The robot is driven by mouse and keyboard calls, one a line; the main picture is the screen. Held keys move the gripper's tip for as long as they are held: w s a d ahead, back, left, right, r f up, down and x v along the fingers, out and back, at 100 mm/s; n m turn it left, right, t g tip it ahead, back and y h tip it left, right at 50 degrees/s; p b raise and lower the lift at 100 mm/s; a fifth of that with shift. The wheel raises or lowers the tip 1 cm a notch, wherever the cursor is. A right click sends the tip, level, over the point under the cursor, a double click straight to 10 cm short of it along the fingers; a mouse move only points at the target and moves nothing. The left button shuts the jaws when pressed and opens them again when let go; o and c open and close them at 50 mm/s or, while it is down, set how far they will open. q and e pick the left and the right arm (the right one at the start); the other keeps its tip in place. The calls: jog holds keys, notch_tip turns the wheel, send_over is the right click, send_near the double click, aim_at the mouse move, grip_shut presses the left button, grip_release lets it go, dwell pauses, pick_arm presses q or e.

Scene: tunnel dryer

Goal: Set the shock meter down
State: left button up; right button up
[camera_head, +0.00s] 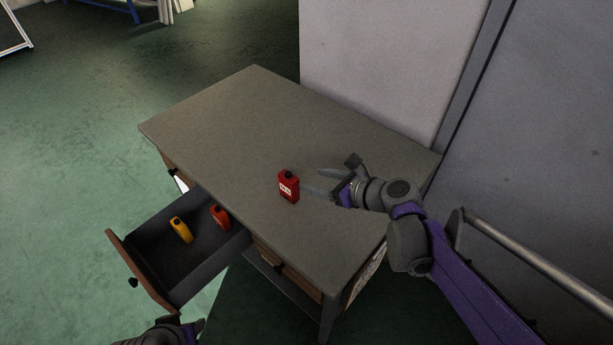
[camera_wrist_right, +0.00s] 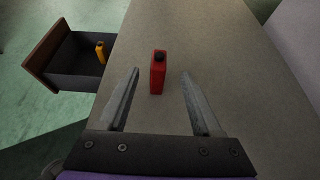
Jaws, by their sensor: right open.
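The shock meter, a small red box with a white label and a dark knob on top (camera_head: 288,187), stands upright on the desk top near its front edge. It also shows in the right wrist view (camera_wrist_right: 158,74), ahead of the fingertips and between their lines. My right gripper (camera_head: 314,185) is open and empty, just right of the red meter, with a gap around it. Its two fingers show apart in the right wrist view (camera_wrist_right: 161,85). A part of my left arm shows at the bottom left edge of the head view; its fingers are out of the picture.
The grey desk (camera_head: 235,120) has clear room behind the meter. An open drawer (camera_head: 163,272) on its left side holds a yellow meter (camera_head: 181,230) and an orange-red one (camera_head: 220,217). A grey wall (camera_head: 372,60) and a metal rail (camera_head: 540,260) stand on the right.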

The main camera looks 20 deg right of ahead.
jog(key=s+f+n+g+h, duration=0.1)
jog(key=s+f+n, duration=0.1)
jog(key=s+n, duration=0.4)
jog(key=s+a+f+n+g+h, duration=0.1)
jog(key=s+f+n+g+h, duration=0.1)
jog(key=s+n, duration=0.4)
jog(key=s+f+n+g+h, duration=0.1)
jog(key=s+f+n+g, duration=0.1)
jog(key=s+n, duration=0.4)
jog(key=shift+s+a+f+n+h, duration=0.2)
jog(key=shift+f+n, duration=0.25)
jog(key=shift+n, duration=0.6)
jog(key=shift+s+a+f+n+h, duration=0.15)
jog(key=shift+f+n, duration=0.25)
jog(key=shift+n, duration=0.65)
jog(key=s+d+n, duration=0.1)
jog(key=n, duration=0.1)
jog(key=s+d+f+n+h, duration=0.1)
jog(key=n, duration=0.1)
jog(key=s+d+n+h, duration=0.1)
jog(key=s+n, duration=0.1)
jog(key=n, duration=0.1)
jog(key=shift+f+g+h, duration=0.25)
jog(key=shift+f+g, duration=0.05)
jog(key=shift+a, duration=0.1)
